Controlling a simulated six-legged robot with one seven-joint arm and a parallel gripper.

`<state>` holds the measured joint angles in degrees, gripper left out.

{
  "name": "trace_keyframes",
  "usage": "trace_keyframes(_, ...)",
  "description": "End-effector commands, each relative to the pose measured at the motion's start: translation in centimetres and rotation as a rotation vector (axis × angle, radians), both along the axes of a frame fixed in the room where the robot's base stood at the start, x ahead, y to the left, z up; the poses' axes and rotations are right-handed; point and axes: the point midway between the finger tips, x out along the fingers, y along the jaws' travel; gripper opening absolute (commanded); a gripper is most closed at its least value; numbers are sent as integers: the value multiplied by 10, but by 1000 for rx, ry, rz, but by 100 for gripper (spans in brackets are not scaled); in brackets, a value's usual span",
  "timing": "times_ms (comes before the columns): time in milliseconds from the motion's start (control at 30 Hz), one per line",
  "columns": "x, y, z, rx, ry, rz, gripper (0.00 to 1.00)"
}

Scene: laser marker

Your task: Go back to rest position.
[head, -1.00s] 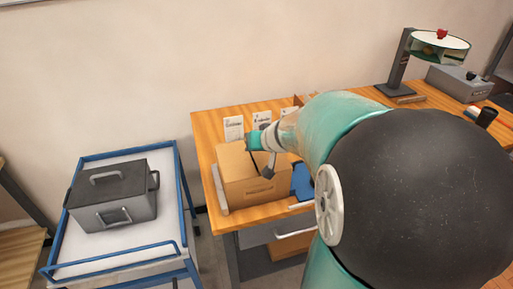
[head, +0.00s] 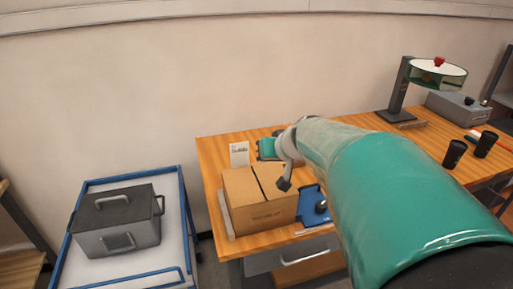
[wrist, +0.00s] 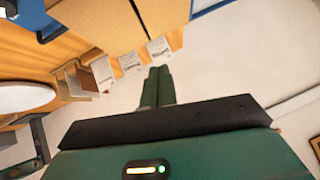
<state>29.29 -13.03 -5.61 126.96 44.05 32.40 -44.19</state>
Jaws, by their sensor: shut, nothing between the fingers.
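My gripper (head: 266,149) is a teal piece at the end of my arm, held over the back of the wooden table (head: 212,150). In the wrist view its two green fingers (wrist: 157,85) lie together with nothing between them. In the head view it appears behind and above the cardboard box (head: 258,208). The box also shows at the top of the wrist view (wrist: 110,22), apart from the fingers. My arm hides part of the table.
A blue holder (head: 311,208) sits right of the box. A white card (head: 239,154) stands behind it. The lamp-like stand (head: 396,95), grey device (head: 457,106) and two black cups (head: 454,153) are at right. A trolley (head: 182,225) at left carries a grey lidded case (head: 118,222).

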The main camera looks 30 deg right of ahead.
Motion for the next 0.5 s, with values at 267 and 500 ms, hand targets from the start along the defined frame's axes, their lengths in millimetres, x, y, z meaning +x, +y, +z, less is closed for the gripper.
trace_keyframes(267,-27,6,28,0,-1,-1,0)
trace_keyframes(500,-30,11,31,0,2,4,0)
